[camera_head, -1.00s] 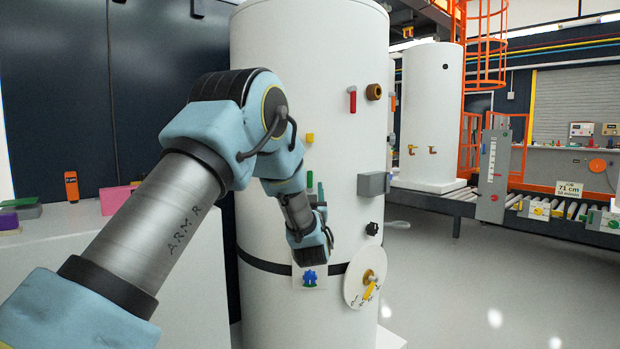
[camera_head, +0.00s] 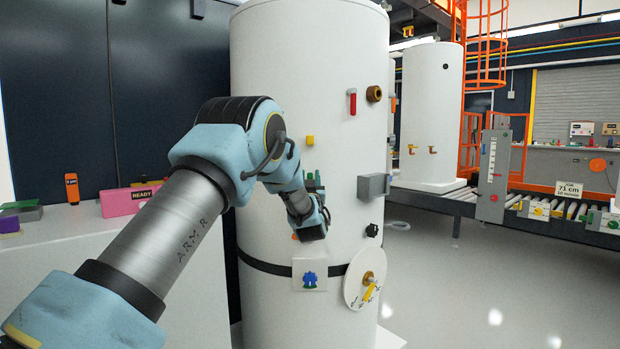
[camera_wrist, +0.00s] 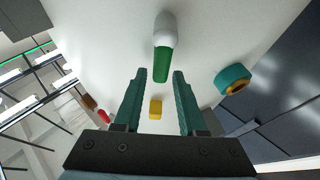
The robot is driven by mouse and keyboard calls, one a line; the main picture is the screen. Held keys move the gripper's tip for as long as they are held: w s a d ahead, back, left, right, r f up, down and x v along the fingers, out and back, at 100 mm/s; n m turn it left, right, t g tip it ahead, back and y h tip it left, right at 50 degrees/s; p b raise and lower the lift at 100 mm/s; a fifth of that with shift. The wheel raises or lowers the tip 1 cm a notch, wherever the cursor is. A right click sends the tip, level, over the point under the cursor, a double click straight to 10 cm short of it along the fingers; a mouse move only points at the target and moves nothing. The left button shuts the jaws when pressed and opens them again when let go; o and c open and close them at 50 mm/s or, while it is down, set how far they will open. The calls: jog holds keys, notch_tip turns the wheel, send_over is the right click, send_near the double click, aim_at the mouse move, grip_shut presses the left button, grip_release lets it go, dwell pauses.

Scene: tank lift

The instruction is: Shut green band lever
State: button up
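A lever with a white rounded end (camera_wrist: 165,28) and a green band (camera_wrist: 161,66) shows in the wrist view, just beyond my fingertips and nearly centred between them. My gripper (camera_wrist: 160,73) is open, with its two dark green fingers apart and nothing clearly held between them. In the head view my gripper (camera_head: 314,181) is at the front of the white tank (camera_head: 270,90), fingers upward. There I cannot separate the lever from the green fingers. Whether a finger touches the lever cannot be told.
A yellow block (camera_head: 309,140), a red handle (camera_head: 351,102), a brass fitting (camera_head: 374,93) and a grey box (camera_head: 373,186) are on the tank. A white dial (camera_head: 354,292) and a blue-marked plate (camera_head: 310,274) are below. A teal ring (camera_wrist: 232,78) is right in the wrist view.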

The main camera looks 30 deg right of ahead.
grip_shut()
jog(key=shift+d+m, duration=0.1)
jog(key=shift+m, duration=0.2)
jog(key=d+m+g+h+b, duration=0.1)
jog(key=m, duration=0.2)
jog(key=s+d+f+m+g+h+b, duration=0.1)
jog(key=m+g, duration=0.1)
jog(key=m, duration=0.2)
jog(key=m+g+h+b, duration=0.1)
jog(key=m+b, duration=0.1)
jog(key=m, duration=0.2)
jog(key=shift+s+d+f+h, duration=0.3)
jog(key=shift+s+d+h, duration=0.05)
jog(key=shift+d+h, duration=0.05)
jog(key=m, duration=0.1)
jog(key=m+g, duration=0.1)
jog(key=m, duration=0.1)
jog(key=d+f+m+g+b, duration=0.1)
jog(key=shift+s, duration=0.25)
jog(key=shift+s+d+f+m+g+b, duration=0.1)
jog(key=shift+f+m+g+b, duration=0.25)
jog(key=shift+m, duration=0.7)
jog(key=shift+d+f+m+g+b, duration=0.1)
jog(key=shift+f+m+g, duration=0.4)
jog(key=shift+m, duration=0.55)
